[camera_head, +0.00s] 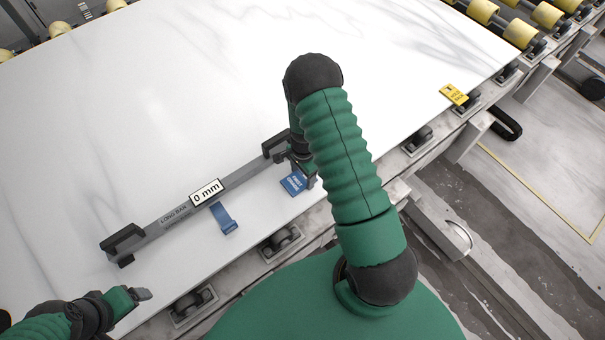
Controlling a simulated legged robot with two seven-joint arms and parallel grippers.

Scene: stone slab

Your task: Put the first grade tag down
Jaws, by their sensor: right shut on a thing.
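The blue tag with white print (293,184), its words too small to read for certain, is at the slab's near edge. My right gripper (304,180) is shut on this tag at its right side. I cannot tell whether the tag touches the slab. My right forearm hides part of the slab behind it. My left gripper (141,294) is at the lower left, over the slab's near edge and away from the tag. Its fingers are too small to read as open or shut. The white veined stone slab (370,60) lies on rollers.
A grey long bar (170,221) with a "0 mm" label (206,193) lies across the slab, left of the tag. A blue strip (223,218) lies beside it. A yellow tag (453,94) sits at the slab's right edge. The slab's middle is clear.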

